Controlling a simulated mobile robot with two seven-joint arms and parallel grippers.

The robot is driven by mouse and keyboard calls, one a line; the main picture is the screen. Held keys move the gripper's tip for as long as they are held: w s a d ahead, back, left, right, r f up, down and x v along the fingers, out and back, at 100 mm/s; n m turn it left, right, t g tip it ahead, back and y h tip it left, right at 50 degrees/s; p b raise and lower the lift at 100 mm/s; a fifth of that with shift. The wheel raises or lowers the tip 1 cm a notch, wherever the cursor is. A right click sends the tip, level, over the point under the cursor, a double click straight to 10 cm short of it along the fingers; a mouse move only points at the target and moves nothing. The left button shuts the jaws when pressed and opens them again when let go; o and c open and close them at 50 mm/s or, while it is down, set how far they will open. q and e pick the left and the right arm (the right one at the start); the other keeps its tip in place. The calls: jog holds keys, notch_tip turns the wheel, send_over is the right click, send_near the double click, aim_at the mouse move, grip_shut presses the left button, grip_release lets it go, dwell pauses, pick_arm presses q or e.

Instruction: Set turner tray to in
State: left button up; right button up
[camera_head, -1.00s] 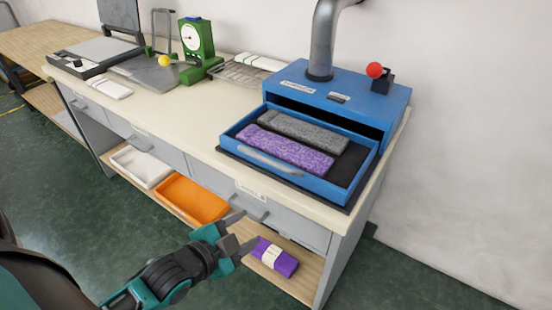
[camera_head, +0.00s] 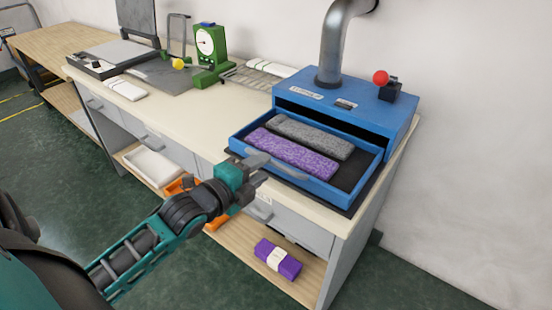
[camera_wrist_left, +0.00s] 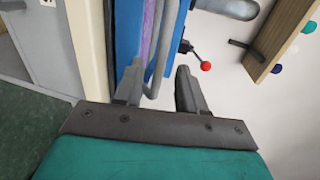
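The blue turner tray (camera_head: 332,192) is pulled out of the blue machine (camera_head: 350,117) at the right end of the bench. A grey knitted strip (camera_head: 313,134) and a purple one (camera_head: 291,153) lie in it. A grey bar handle (camera_head: 291,174) is on its front wall. My left gripper (camera_head: 266,167) is open and empty at the left end of the handle. In the left wrist view the handle (camera_wrist_left: 157,65) shows between the two fingers (camera_wrist_left: 159,72); I cannot tell whether they touch it. My right gripper is not in view.
A red ball-topped lever (camera_head: 381,78) stands on the machine's right side. A green dial scale (camera_head: 208,52) and a wire rack (camera_head: 250,75) are further left. A purple banded bundle (camera_head: 277,260) lies on the lower shelf. The bench middle (camera_head: 190,108) is mostly clear.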

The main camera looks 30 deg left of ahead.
pick_arm(q)
jog(key=x, duration=0.6)
jog(key=shift+w, duration=0.2)
grip_shut()
dwell(0.5)
